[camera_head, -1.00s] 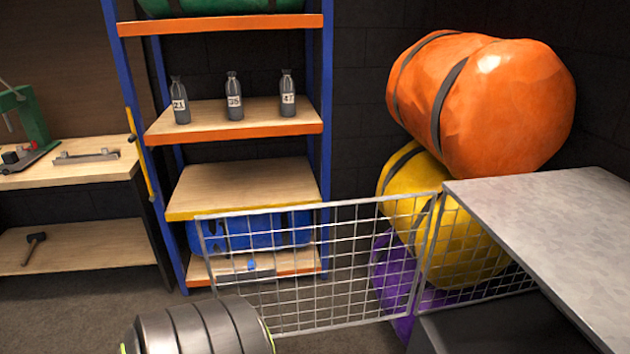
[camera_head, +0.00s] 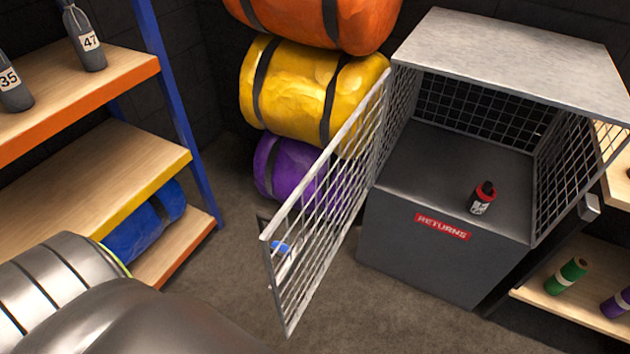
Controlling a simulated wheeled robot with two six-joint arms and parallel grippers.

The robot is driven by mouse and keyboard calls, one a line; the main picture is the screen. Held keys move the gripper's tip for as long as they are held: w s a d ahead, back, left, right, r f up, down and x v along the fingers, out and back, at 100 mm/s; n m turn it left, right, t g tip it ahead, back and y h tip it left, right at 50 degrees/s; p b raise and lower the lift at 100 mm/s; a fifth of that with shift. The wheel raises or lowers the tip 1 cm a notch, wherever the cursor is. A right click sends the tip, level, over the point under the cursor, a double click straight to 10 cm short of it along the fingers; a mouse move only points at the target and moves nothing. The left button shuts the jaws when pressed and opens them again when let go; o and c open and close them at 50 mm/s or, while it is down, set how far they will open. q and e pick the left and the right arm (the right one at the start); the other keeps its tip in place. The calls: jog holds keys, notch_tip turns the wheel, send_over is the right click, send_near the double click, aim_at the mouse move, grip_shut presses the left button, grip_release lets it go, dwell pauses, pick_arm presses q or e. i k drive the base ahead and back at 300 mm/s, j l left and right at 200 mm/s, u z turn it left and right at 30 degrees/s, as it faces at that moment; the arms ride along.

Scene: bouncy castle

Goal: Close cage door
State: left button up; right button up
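The cage (camera_head: 558,62) has a grey top and mesh walls and stands at the right in the head view. Its mesh door (camera_head: 330,190) stands wide open, swung out to the left from the cage's front left edge. A small dark bottle with a red label (camera_head: 483,198) stands inside on the cage floor. My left arm comes in from the lower left. A small pale part with a blue spot shows through the lower door mesh; it may be my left gripper (camera_head: 281,250), but its fingers cannot be made out. My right gripper is not in view.
A shelf unit (camera_head: 100,160) with grey bottles stands at the left. Orange, yellow (camera_head: 300,90) and purple bags are stacked behind the door. A red RETURNS label (camera_head: 442,227) marks the cage base. A low shelf with bottles (camera_head: 566,276) is at the lower right. Floor shows around the door.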

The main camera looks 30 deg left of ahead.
aim_at(274, 222)
jog(key=j+z, duration=0.4)
jog(key=j, duration=1.45)
